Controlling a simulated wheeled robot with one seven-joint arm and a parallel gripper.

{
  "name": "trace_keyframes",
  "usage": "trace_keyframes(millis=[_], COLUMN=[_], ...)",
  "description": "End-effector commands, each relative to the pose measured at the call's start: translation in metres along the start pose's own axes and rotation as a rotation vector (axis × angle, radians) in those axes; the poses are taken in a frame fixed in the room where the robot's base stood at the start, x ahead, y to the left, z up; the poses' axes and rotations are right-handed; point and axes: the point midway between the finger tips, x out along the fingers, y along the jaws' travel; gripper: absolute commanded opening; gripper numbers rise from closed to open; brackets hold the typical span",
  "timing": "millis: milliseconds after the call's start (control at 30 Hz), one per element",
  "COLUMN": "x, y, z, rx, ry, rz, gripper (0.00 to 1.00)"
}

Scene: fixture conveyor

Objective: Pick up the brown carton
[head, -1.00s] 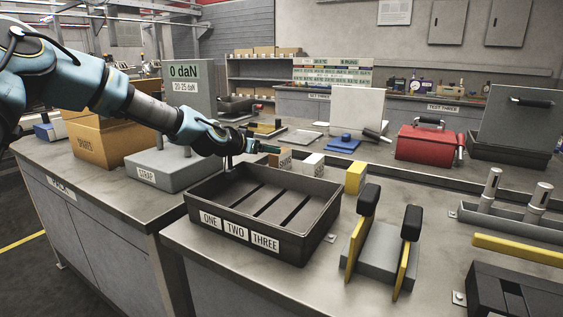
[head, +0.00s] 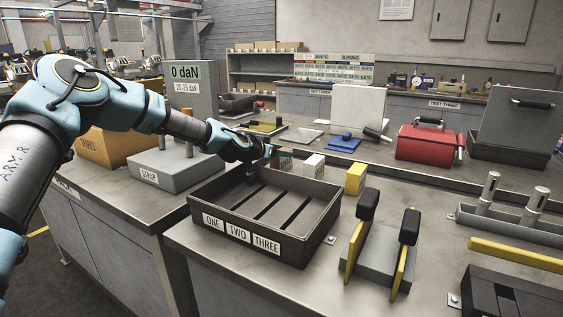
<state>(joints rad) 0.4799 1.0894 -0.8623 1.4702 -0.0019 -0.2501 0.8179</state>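A small brown carton (head: 286,160) with a label stands on the bench just behind the black tray. A white carton (head: 314,165) and a yellow carton (head: 355,179) stand in a row to its right.
The black tray (head: 265,241), marked ONE, TWO, THREE, is empty in front of my gripper. A grey STRAP block (head: 175,170) and a larger brown box (head: 102,150) stand left. A yellow-sided fixture (head: 378,262) and a red toolbox (head: 427,145) are right.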

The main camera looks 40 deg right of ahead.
Motion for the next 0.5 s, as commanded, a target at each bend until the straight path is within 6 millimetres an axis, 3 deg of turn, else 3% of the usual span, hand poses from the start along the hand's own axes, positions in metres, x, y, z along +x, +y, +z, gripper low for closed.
trace_keyframes(millis=[67,500], x=[-0.0001,-0.0003], y=[-0.0001,-0.0001], z=[-0.0001,-0.0002], rx=[0.000,0.000], ry=[0.000,0.000], rz=[0.000,0.000], gripper=[0.65,0.15])
